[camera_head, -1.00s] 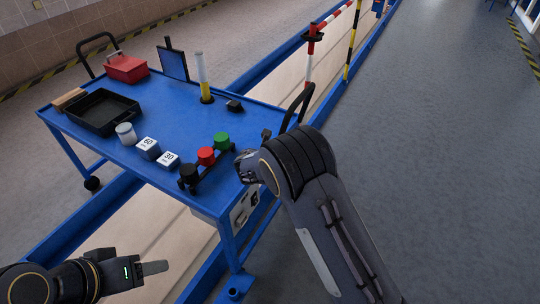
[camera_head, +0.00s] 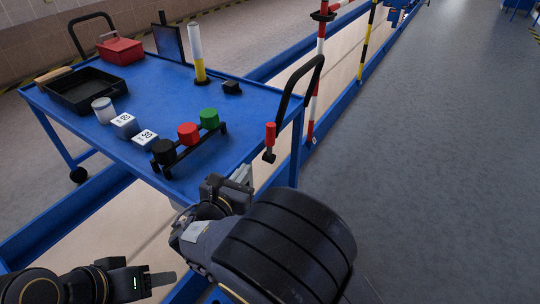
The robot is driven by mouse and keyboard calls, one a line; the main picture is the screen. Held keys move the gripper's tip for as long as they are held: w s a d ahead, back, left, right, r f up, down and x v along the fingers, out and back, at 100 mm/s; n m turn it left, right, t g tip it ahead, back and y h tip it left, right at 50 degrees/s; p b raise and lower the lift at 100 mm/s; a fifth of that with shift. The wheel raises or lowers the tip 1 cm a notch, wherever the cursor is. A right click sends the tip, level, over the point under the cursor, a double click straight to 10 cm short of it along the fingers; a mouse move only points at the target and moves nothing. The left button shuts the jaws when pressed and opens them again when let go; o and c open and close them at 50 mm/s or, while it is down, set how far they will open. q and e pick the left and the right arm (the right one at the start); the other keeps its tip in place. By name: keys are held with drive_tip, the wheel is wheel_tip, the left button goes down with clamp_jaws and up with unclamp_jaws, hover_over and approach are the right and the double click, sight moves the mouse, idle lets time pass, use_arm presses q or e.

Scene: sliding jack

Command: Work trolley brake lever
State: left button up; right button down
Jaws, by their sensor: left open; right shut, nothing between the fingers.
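The blue work trolley (camera_head: 232,117) fills the left and middle of the view. A short lever with a red grip (camera_head: 270,134) stands at its right end, beside the black push handle (camera_head: 313,75), and appears to be the brake lever. My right gripper (camera_head: 238,186) is shut and empty, in front of the trolley's near edge, below and left of the lever and apart from it. My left gripper (camera_head: 166,279) is open and empty at the bottom left, well short of the trolley. Only part of its fingers shows.
On the trolley are a rack with black, red and green knobs (camera_head: 188,134), white-topped blocks (camera_head: 145,137), a jar (camera_head: 103,110), a black tray (camera_head: 88,92), a red box (camera_head: 120,50) and a white-and-yellow cylinder (camera_head: 196,52). Striped posts (camera_head: 367,40) stand behind. The floor (camera_head: 440,150) at right is clear.

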drive_tip(key=b, duration=0.4)
approach(269, 137)
drive_tip(key=x, duration=0.5)
drive_tip(key=shift+w+d+f, duration=0.15)
drive_tip(key=shift+w+f, duration=0.1)
drive_tip(key=shift+w, duration=0.1)
drive_tip(key=shift+w+d+r, duration=0.1)
drive_tip(key=shift+w+d, duration=0.1)
drive_tip(key=shift+w, duration=0.35)
